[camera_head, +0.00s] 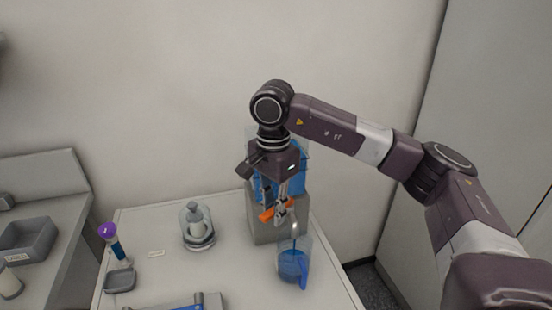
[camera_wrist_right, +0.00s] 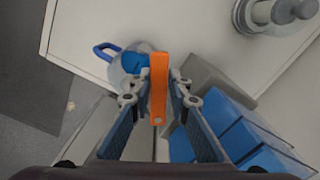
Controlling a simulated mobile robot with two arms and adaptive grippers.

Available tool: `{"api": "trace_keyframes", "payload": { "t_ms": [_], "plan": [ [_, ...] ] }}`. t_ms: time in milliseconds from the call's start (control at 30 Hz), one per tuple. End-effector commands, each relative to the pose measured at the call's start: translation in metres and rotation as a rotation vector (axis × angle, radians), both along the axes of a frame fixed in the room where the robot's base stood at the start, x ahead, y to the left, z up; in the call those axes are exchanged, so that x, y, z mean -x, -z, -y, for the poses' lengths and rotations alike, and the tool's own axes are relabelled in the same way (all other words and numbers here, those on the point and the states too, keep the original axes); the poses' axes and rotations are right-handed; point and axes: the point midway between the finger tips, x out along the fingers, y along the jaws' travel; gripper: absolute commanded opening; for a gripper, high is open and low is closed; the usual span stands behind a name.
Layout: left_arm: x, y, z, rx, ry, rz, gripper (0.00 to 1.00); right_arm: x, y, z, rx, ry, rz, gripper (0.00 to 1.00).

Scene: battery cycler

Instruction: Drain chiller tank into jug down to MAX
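The chiller (camera_head: 263,226) is a grey block with a clear tank of blue liquid (camera_head: 297,178) on top; the tank's blue also shows in the right wrist view (camera_wrist_right: 238,138). An orange valve handle (camera_head: 268,213) is on its front. My right gripper (camera_head: 280,208) comes from above, with its fingertips on both sides of the handle (camera_wrist_right: 158,88). The clear jug (camera_head: 293,265), with blue liquid and a blue grip, stands below the spout; a thin stream seems to run into it. The MAX mark cannot be made out. My left gripper is not in view.
A glass vessel with a white bottle (camera_head: 196,222) stands left of the chiller. A grey tool (camera_head: 180,303) lies at the front. The jug is near the table's right edge.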

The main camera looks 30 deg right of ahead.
Motion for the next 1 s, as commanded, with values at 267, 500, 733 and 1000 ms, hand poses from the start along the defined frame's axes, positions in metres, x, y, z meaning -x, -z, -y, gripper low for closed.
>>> {"api": "trace_keyframes", "payload": {
  "t_ms": [267,500,733,1000],
  "plan": [
    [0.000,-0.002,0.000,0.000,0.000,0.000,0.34,-0.006,-0.001,0.000,-0.001,0.129,0.000,0.17],
    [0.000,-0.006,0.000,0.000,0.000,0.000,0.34,-0.020,-0.001,0.000,-0.001,0.425,0.000,0.17],
    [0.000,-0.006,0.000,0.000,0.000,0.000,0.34,-0.023,0.000,0.001,0.000,0.501,0.001,0.17],
    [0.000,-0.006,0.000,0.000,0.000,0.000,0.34,-0.027,0.000,0.002,0.000,0.498,0.002,0.17]
  ]
}}
